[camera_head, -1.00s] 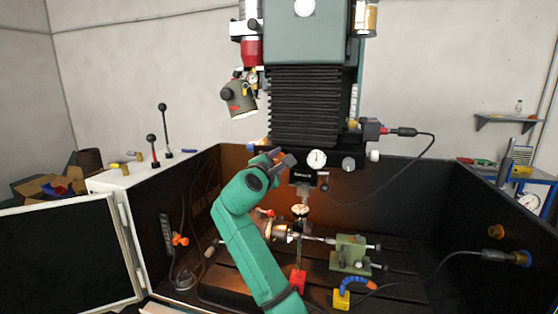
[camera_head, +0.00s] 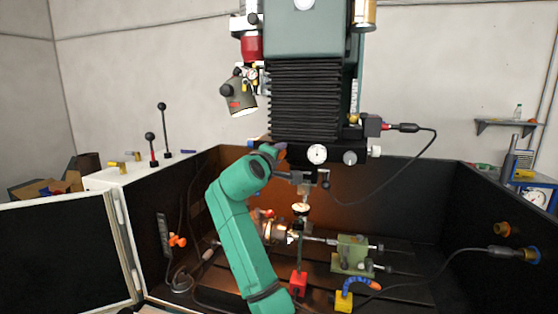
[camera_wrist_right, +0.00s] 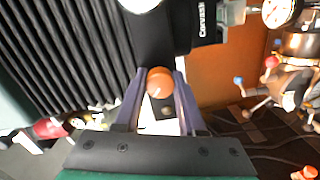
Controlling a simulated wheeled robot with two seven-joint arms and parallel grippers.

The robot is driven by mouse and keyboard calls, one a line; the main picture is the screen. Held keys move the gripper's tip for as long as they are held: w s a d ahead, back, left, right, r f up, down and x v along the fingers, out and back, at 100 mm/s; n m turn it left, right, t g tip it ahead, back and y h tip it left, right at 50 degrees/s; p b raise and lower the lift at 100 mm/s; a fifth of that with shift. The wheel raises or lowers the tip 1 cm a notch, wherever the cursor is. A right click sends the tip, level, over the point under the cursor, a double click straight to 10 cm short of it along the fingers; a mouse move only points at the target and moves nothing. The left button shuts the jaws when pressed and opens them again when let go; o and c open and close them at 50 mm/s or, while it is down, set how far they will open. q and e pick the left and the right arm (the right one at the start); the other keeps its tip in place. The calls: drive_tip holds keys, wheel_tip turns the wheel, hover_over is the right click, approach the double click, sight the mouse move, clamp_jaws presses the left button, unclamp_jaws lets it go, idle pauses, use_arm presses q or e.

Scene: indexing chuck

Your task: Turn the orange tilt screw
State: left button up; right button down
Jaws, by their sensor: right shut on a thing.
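The orange tilt screw (camera_wrist_right: 160,81) is a round orange knob, seen end-on in the right wrist view. My right gripper (camera_wrist_right: 159,76) has its two purple fingers on either side of the knob and is shut on it. In the head view my right gripper (camera_head: 282,149) is small, at the lower left of the machine head (camera_head: 304,152) below the black bellows. The screw is hidden there behind the gripper and wrist. My left gripper is in neither view.
Below my right arm are the indexing chuck (camera_head: 268,229), a green tailstock (camera_head: 352,255) and a red block (camera_head: 299,283). A dial gauge (camera_head: 317,154) sits right of the gripper. Dark enclosure walls surround the machine table, and a cable hangs at the right.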

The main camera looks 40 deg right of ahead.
drive_tip(key=m+b, duration=0.1)
drive_tip(key=m, duration=0.1)
drive_tip(key=m+b, duration=0.1)
drive_tip(key=m, duration=0.1)
drive_tip(key=shift+f+y, duration=0.3)
drive_tip(key=shift+f, duration=0.05)
drive_tip(key=m+b, duration=0.1)
drive_tip(key=m, duration=0.2)
drive_tip(key=shift+m, duration=0.3)
drive_tip(key=c, duration=0.5)
unclamp_jaws()
drive_tip(key=shift+r, duration=0.1)
drive_tip(key=shift+r, duration=0.1)
